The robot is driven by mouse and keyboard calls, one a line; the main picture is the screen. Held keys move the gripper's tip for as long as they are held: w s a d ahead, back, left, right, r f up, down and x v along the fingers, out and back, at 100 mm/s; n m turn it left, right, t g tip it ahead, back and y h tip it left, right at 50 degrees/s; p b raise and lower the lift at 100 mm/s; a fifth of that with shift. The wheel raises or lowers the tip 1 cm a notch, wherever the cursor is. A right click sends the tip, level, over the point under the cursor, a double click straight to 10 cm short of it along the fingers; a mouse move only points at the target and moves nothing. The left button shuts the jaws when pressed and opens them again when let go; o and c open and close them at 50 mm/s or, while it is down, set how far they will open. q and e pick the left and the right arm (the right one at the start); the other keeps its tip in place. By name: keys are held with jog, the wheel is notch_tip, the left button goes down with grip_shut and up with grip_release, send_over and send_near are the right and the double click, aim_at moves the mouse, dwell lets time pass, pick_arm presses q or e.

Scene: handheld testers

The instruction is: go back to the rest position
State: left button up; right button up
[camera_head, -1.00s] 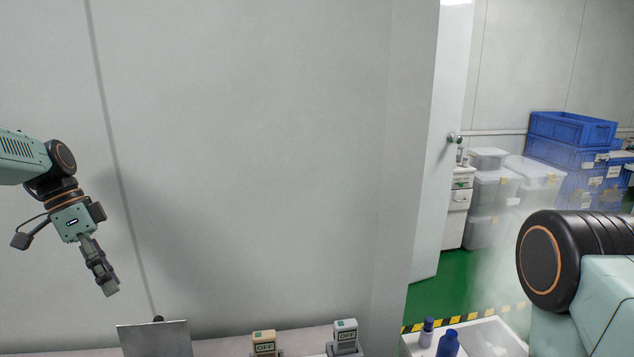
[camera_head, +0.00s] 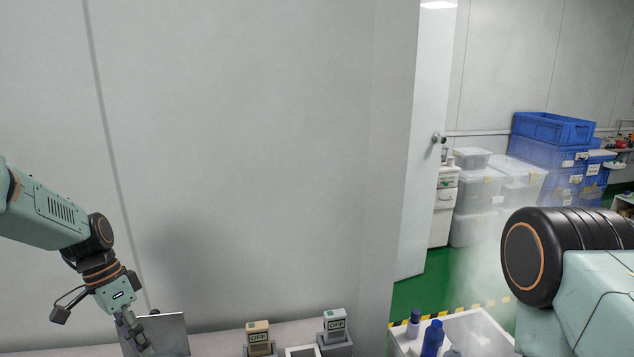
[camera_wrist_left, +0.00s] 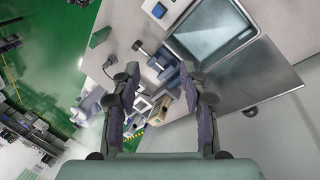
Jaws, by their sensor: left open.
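My left gripper (camera_head: 136,338) hangs at the lower left in the head view, in front of a grey metal panel (camera_head: 172,332) on the bench. In the left wrist view its two fingers (camera_wrist_left: 160,98) are apart with nothing held between them. Beyond the fingers lie the bench and small devices. My right arm shows at the right edge of the head view, but its gripper is out of frame. A beige handheld tester (camera_head: 259,336) and a grey handheld tester (camera_head: 334,325) stand in holders on the bench.
A white tray (camera_head: 478,328) with blue-capped bottles (camera_head: 432,338) is at the lower right. A grey wall rises behind the bench. Blue crates (camera_head: 553,128) and clear bins (camera_head: 476,190) are stacked beyond the doorway.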

pick_arm(q)
jog(key=s+d+f+n, duration=0.1)
jog(key=s+d+f, duration=0.1)
jog(key=s+f, duration=0.2)
jog(key=s+d+f+n+y, duration=0.1)
jog(key=s+d+f, duration=0.2)
jog(key=f, duration=0.3)
jog(key=s+d+f+n, duration=0.1)
jog(key=s+d+f, duration=0.1)
jog(key=s+f, duration=0.3)
jog(key=shift+s+d+f+n+y, duration=0.25)
jog(key=shift+d+f+n+y, duration=0.05)
jog(key=shift+d+y, duration=0.1)
jog(key=s+d+f+n+t+y, duration=0.1)
jog(key=s+d+n, duration=0.1)
jog(key=s, duration=0.9)
jog(key=s+d+f+n+t, duration=0.1)
jog(key=s+d+n, duration=0.1)
jog(key=s, duration=0.9)
notch_tip(320, 180, down, 13)
jog(key=w+b, duration=0.1)
jog(key=b, duration=1.2)
jog(key=shift+r, duration=0.15)
